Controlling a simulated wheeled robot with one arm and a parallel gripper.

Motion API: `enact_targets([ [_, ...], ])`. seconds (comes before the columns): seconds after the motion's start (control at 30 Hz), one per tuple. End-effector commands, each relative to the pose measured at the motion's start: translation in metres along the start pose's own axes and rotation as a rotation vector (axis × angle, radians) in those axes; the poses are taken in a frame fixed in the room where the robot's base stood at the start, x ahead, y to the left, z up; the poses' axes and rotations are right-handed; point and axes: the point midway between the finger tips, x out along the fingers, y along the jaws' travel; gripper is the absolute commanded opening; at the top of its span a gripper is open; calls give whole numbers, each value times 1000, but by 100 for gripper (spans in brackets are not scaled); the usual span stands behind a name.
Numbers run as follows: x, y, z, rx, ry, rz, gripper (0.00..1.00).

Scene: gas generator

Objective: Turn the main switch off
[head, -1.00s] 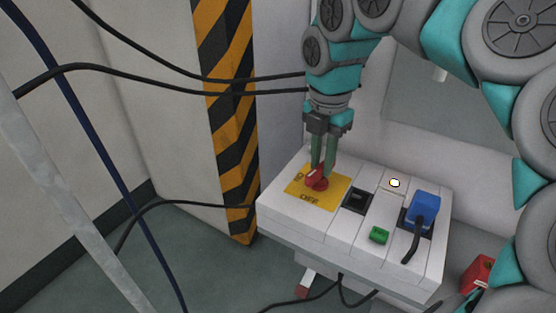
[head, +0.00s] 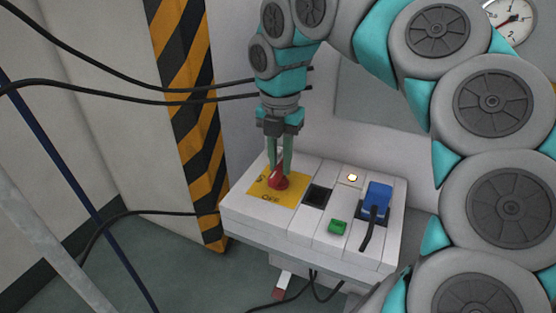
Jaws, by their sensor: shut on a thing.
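The main switch is a red rotary knob (head: 278,182) on a yellow plate (head: 262,194) at the left end of a white switch box (head: 300,232). The plate carries the word OFF at its front edge and another marking at its left. My gripper (head: 279,172) points down from above, with its two green fingers shut on the red knob. The fingers hide part of the knob, so its exact angle is hard to tell.
Right of the knob are a black switch (head: 317,196), a green button (head: 338,227), a lit lamp (head: 352,178) and a blue plug (head: 377,200) with a black cable. A striped post (head: 190,120) stands at the left. Black cables run behind my gripper.

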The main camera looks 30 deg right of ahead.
Motion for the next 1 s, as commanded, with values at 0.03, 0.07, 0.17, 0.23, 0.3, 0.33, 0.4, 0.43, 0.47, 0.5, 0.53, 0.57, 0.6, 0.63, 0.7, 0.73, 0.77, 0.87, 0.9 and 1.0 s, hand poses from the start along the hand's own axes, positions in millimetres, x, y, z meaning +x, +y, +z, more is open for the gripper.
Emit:
enact_targets([
  [0.03, -1, 0, 0, 0, -2, 2, 24],
  [0.07, -1, 0, 0, 0, -2, 2, 28],
  [0.17, -1, 0, 0, 0, -2, 2, 39],
  [0.23, -1, 0, 0, 0, -1, 2, 47],
  [0.3, -1, 0, 0, 0, -1, 1, 52],
  [0.33, 0, 0, 0, 1, -1, 1, 52],
  [0.4, 0, 0, 0, 1, -1, 1, 52],
  [0.43, 0, 0, 0, 1, -1, 1, 52],
  [0.47, 0, 0, 0, 0, -1, 1, 52],
  [0.5, 0, 0, 0, 0, 0, 1, 52],
  [0.53, -1, 0, 0, 1, -1, 1, 52],
  [0.57, -1, 0, 0, 1, -1, 1, 52],
  [0.6, -2, 0, 0, 1, -1, 1, 52],
  [0.63, -4, 0, 0, 1, -1, 1, 52],
  [0.7, -8, 0, 1, 2, -2, 2, 52],
  [0.73, -11, 1, 1, 2, -2, 3, 52],
  [0.77, -14, 1, 1, 2, -2, 4, 52],
  [0.87, -23, 1, 1, 2, -2, 6, 52],
  [0.9, -27, 1, 0, 1, -1, 4, 52],
  [1.0, -36, 1, 0, 0, -1, 2, 52],
])
